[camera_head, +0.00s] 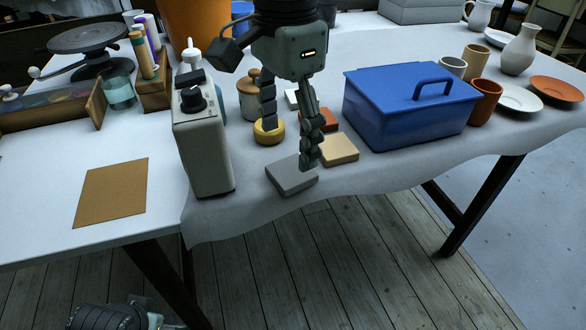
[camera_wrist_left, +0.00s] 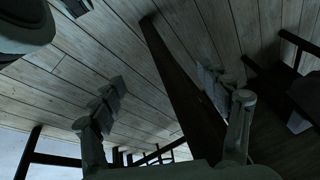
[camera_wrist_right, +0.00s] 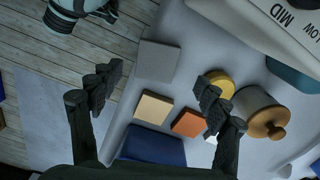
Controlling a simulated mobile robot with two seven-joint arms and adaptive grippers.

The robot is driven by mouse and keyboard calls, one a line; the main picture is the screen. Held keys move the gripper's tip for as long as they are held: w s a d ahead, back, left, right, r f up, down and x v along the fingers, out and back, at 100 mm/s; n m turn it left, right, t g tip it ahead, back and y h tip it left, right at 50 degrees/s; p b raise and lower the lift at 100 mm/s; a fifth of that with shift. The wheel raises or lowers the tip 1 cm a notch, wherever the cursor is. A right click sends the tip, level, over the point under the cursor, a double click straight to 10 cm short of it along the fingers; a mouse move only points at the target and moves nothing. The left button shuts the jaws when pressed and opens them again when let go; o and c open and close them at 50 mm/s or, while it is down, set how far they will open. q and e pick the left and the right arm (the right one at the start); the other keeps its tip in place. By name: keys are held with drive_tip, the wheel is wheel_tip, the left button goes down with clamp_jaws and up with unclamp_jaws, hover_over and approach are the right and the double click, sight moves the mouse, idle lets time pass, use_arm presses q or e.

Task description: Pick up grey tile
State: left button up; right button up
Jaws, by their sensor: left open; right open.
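The grey tile (camera_head: 291,175) lies flat near the front edge of the cloth-covered table, and it also shows in the right wrist view (camera_wrist_right: 157,61). My right gripper (camera_head: 288,145) is open and empty above the table, over the group of tiles. One finger overlaps the grey tile's right end in the head view; I cannot tell if it touches. In the right wrist view the grey tile shows just beyond and between the fingertips. My left gripper (camera_wrist_left: 165,90) is open and empty, low down near the wooden floor beside the table legs.
A beige tile (camera_head: 341,149), an orange tile (camera_wrist_right: 188,123) and a yellow round piece (camera_head: 268,131) lie close by. A grey box with a knob (camera_head: 204,140) stands left, a blue toolbox (camera_head: 411,112) right. A lidded jar (camera_head: 247,98) stands behind.

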sight(291, 170)
drive_tip(key=f, duration=0.5)
drive_tip(key=shift+s+d, duration=0.1)
drive_tip(key=shift+d, duration=0.15)
drive_tip(key=shift+r, duration=0.1)
drive_tip(key=c, duration=1.3)
